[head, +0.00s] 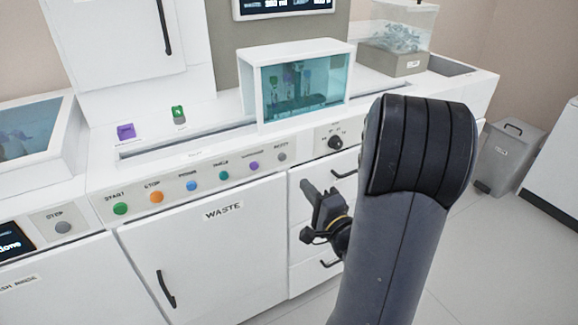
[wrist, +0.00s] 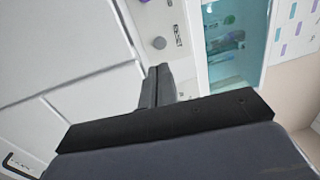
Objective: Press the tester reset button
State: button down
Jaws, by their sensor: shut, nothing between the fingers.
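The reset button is a small grey round button (head: 282,157) at the right end of the button row on the white front panel, with a small label above it. It also shows in the wrist view (wrist: 158,43), just beyond my fingertips, with its label beside it. My gripper (head: 306,187) is shut and empty. It is in front of the cabinet, below and right of the button in the head view. In the wrist view its fingertips (wrist: 158,68) point toward the button, with a visible gap. Contact does not show.
Green, orange, blue, teal and purple (head: 254,166) buttons line the panel to the left. A dark knob (head: 335,142) is to the right. A teal-windowed tester (head: 292,85) stands above. The WASTE door (head: 200,250) and drawers with handles are below.

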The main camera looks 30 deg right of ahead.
aim_at(283, 158)
jog(key=w, duration=0.6)
jog(key=w+r, duration=0.1)
jog(key=w, duration=0.2)
jog(key=shift+w+a, duration=0.15)
jog(key=shift+w, duration=0.05)
